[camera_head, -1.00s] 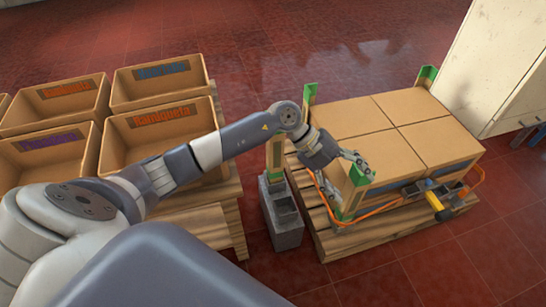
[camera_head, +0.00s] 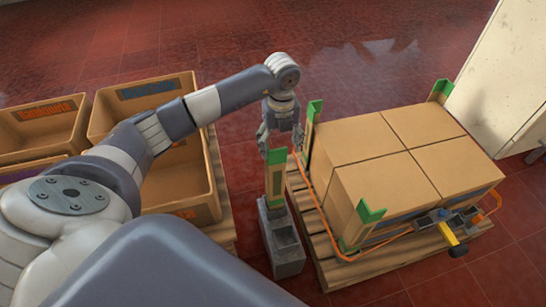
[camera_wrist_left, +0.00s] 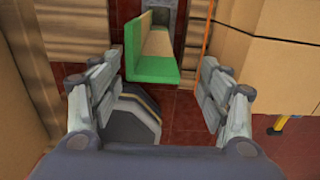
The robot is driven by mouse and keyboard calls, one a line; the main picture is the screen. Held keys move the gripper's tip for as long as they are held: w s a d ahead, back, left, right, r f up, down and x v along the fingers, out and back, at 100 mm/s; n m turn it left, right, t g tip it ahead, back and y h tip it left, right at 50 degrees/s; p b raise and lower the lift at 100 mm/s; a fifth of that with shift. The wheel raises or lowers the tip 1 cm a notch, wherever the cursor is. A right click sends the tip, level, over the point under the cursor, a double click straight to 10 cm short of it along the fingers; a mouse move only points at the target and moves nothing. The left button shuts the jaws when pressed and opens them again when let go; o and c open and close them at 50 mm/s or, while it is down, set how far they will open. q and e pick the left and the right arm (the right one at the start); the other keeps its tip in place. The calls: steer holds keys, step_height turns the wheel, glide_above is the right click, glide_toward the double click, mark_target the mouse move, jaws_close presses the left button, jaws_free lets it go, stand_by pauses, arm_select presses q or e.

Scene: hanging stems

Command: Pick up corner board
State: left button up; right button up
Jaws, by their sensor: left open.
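A tan corner board (camera_head: 274,182) with a green top end stands upright in a grey concrete block (camera_head: 282,240) beside the pallet. My left gripper (camera_head: 281,147) points down just above its top, with its fingers apart and empty. In the left wrist view the board's green end (camera_wrist_left: 153,69) lies between the two open fingers, with a gap on each side. I cannot tell whether the fingertips reach below its top. More green-topped boards stand at the box stack's corners, such as the near one (camera_head: 363,222). My right gripper is not in view.
Several cardboard boxes (camera_head: 385,185) sit on a wooden pallet (camera_head: 345,272), ringed by an orange strap (camera_head: 324,212) with a yellow-handled tool (camera_head: 447,233). Open labelled bins (camera_head: 205,168) stand on the left. A pale cabinet (camera_head: 505,85) is at the right. Red tiled floor is clear behind.

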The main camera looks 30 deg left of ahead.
mark_target(278, 164)
arm_select(q)
step_height(278, 164, down, 3)
steer(key=shift+s+f, duration=0.1)
steer(key=f, duration=0.2)
steer(key=f+b, duration=0.1)
steer(key=f, duration=0.1)
steer(key=shift+s+f, duration=0.1)
steer(key=shift+s, duration=0.3)
steer(key=shift+f, duration=0.5)
steer(key=shift+r, duration=0.1)
steer(key=c, duration=1.2)
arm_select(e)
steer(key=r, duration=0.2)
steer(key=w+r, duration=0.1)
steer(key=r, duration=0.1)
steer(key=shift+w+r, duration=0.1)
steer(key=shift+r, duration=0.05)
